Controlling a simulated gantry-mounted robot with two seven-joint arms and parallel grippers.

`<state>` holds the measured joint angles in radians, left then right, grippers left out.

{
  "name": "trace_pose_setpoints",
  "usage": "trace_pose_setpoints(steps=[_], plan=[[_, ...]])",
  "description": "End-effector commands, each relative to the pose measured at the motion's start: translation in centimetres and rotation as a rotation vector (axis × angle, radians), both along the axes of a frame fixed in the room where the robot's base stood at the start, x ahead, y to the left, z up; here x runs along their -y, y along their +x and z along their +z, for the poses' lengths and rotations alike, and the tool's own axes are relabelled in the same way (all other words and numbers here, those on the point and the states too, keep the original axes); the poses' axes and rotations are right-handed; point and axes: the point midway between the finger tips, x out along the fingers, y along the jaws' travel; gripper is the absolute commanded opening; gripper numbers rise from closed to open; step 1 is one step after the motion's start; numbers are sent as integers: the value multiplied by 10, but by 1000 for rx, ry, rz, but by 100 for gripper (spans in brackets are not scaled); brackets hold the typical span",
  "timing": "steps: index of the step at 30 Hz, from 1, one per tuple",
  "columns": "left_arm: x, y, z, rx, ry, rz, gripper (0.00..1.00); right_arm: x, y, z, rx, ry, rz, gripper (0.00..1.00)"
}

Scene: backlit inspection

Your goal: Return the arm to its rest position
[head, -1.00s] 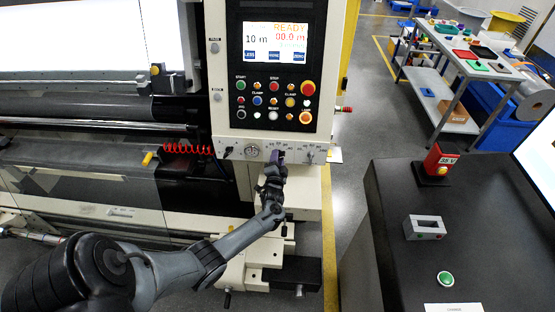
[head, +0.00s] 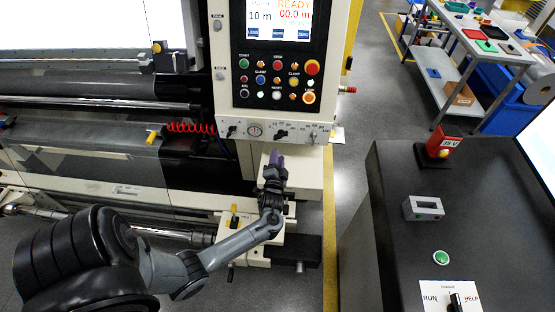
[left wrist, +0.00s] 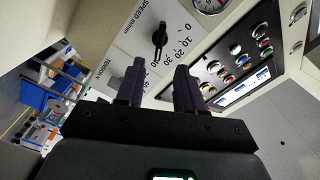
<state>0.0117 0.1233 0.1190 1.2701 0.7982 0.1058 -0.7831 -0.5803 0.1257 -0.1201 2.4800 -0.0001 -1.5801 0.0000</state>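My left arm (head: 215,250) reaches in from the lower left. Its gripper (head: 276,160) has dark purple fingers and hangs just below the knob strip of the machine's control panel (head: 275,85). In the left wrist view the two fingers (left wrist: 160,85) stand apart with nothing between them. A black speed knob (left wrist: 160,36) on a 0 to 40 dial lies beyond the fingertips, apart from them. It also shows in the head view (head: 281,134). My right gripper is in neither view.
A cart (head: 450,60) stands at the back right. Red coiled tubing (head: 190,127) hangs left of the panel.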

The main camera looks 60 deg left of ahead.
Motion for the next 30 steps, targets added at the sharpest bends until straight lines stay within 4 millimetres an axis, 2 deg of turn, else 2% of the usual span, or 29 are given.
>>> trace_pose_setpoints(steps=[16, 20, 23, 26, 30], plan=[[3, -3, -2, -4, 0, 0, 37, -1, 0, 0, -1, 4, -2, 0], [2, -17, -15, -34, 0, 0, 37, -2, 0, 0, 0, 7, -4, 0], [5, -38, -35, -81, -1, -6, 37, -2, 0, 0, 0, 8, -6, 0], [19, -61, -44, -105, 1, -43, 37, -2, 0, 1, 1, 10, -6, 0], [65, -71, -43, -120, -115, -169, 37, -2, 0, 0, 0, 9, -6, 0]])
